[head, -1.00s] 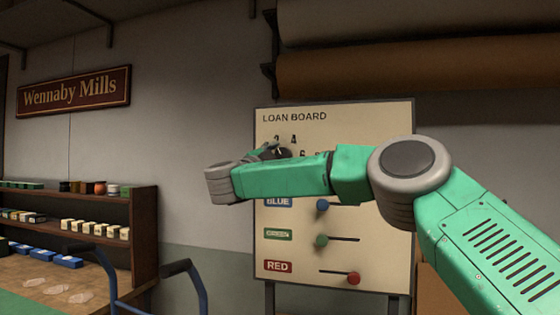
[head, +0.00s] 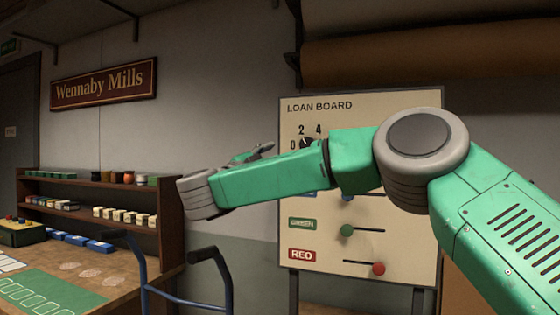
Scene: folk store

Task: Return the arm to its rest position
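My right arm comes in from the right with its green links bent across the loan board (head: 415,255). My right gripper (head: 262,149) is a small dark shape, mostly hidden behind my forearm, left of the board. Its fingers are too small and covered to read, and I see nothing held. The arm covers part of the board, including most of the blue label and the right side of the dial (head: 306,143). My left gripper is not in view.
The board has a green slider knob (head: 347,230) and a red slider knob (head: 378,268). A blue tubular frame (head: 215,275) stands at lower centre. A wooden shelf (head: 172,215) and a worktop with a green mat (head: 85,295) are at left. A fabric roll (head: 430,62) hangs above.

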